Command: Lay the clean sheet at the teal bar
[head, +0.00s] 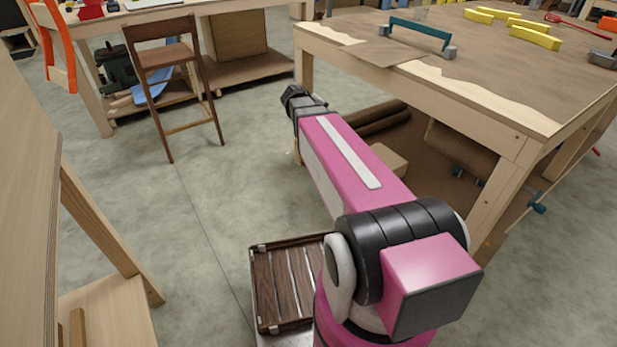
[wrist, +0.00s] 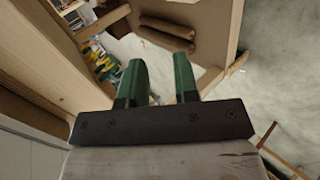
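The teal bar (head: 420,33) stands on grey end blocks near the left corner of the large wooden table. A thin brown sheet (head: 385,52) lies flat in front of it, close to the table's edge. I cannot tell whether this is the clean sheet, or whether its far edge reaches under the bar. My gripper (head: 291,95) is out beyond the table's left side, apart from the sheet and bar. In the wrist view my gripper (wrist: 159,82) shows two green fingers apart, with nothing between them. The bar does not show clearly there.
The table (head: 500,115) has a brown, ragged-edged covering. Several yellow bars (head: 535,37) lie farther back. Brown rolls (head: 375,117) lie under the table. A wooden stool (head: 170,60) stands left. A slatted wooden tray (head: 285,285) is beside my arm. Bare floor lies between.

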